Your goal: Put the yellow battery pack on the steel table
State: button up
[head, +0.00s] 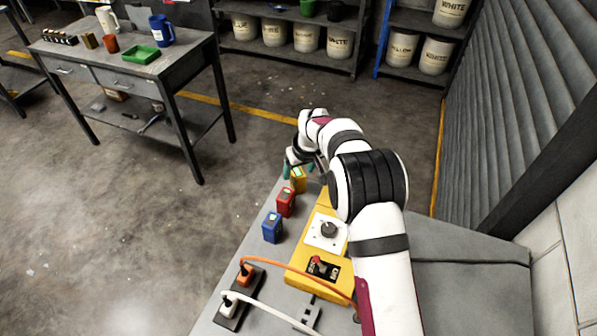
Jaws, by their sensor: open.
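The yellow battery pack (299,181) stands upright on the grey deck (240,262), at the far end of a row with a red and a blue pack. My gripper (298,168) is at the yellow pack, with its green-tipped fingers open. One fingertip shows just left of the pack; the other is mostly hidden by my arm. I cannot tell whether the fingers touch the pack. The steel table (185,57) stands at the upper left, apart from the deck, with drawers and a lower shelf.
The red pack (285,203) and blue pack (272,228) stand nearer. A yellow panel (298,272) with a knob and orange and white cables lie nearby. The table holds a green tray (142,54), a blue mug (161,31), a white mug and an orange-brown cup. Open floor separates deck and table.

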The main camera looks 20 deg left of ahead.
jog(key=v, duration=1.1)
jog(key=s+d+r+m, duration=0.2)
jog(key=s+d+r, duration=0.1)
jog(key=d, duration=0.3)
jog(key=s+d+r+m, duration=0.2)
jog(key=s+d+r, duration=0.1)
jog(key=s+d, duration=0.15)
jog(key=s+d+m+g, duration=0.1)
jog(key=s+d+m, duration=0.2)
jog(key=s, duration=0.6)
jog(key=s+d+m+g, duration=0.1)
jog(key=s+d+m, duration=0.3)
jog(key=s+d, duration=0.3)
jog(key=s+d+m+g+h, duration=0.1)
jog(key=s+d+m, duration=0.2)
jog(key=s, duration=0.7)
jog(key=shift+s+d+f+m, duration=0.3)
jog(key=shift+s+d+f, duration=0.1)
jog(key=shift+d, duration=0.7)
